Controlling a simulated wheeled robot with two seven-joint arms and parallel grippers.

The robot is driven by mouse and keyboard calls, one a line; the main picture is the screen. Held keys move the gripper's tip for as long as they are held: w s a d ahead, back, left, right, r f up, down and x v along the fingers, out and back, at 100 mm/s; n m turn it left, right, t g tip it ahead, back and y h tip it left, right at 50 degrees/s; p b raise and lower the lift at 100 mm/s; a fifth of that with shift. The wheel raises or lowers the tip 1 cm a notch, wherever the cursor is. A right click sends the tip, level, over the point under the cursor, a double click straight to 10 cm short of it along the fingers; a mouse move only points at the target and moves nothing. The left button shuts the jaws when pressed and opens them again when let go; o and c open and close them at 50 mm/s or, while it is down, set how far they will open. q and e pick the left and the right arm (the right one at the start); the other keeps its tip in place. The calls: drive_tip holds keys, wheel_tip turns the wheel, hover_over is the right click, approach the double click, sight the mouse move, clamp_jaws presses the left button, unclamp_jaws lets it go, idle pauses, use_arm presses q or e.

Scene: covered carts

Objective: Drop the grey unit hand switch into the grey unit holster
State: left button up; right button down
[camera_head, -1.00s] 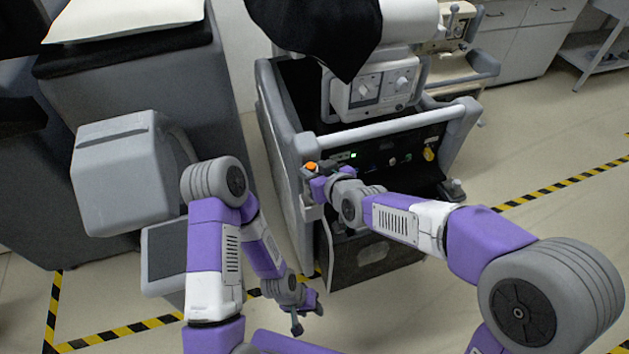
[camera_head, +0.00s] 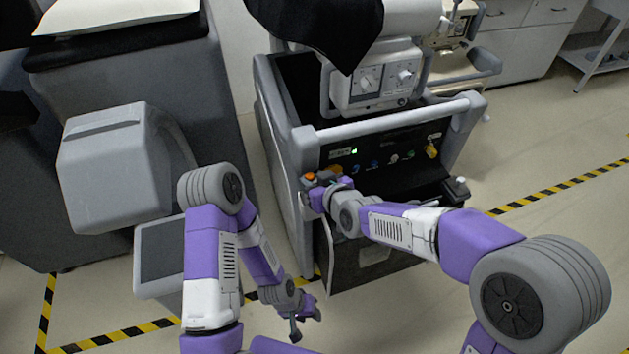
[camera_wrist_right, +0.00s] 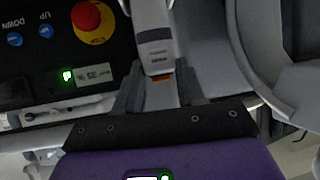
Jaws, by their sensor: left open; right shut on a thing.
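My right gripper (camera_head: 312,190) is shut on the light grey hand switch (camera_wrist_right: 152,30), at the left front corner of the grey unit (camera_head: 282,118). In the right wrist view its two fingers (camera_wrist_right: 160,76) are on either side of the switch's narrow end, where a bit of orange shows. In the head view an orange spot (camera_head: 308,176) shows at the gripper. I cannot clearly make out the holster; the gripper and unit corner crowd that area. My left gripper (camera_head: 304,324) is open and empty, low over the floor left of the unit's front.
The unit's control panel (camera_head: 390,150) has a green light, blue buttons and a red stop button (camera_wrist_right: 86,15) close to my right gripper. A light grey handle bar (camera_head: 395,118) crosses above it. A dark covered cart (camera_head: 140,75) stands left.

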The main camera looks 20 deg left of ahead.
drive_tip(key=shift+f, duration=0.25)
drive_tip(key=c, duration=0.7)
unclamp_jaws()
drive_tip(key=shift+o, duration=0.2)
drive_tip(key=shift+r, duration=0.15)
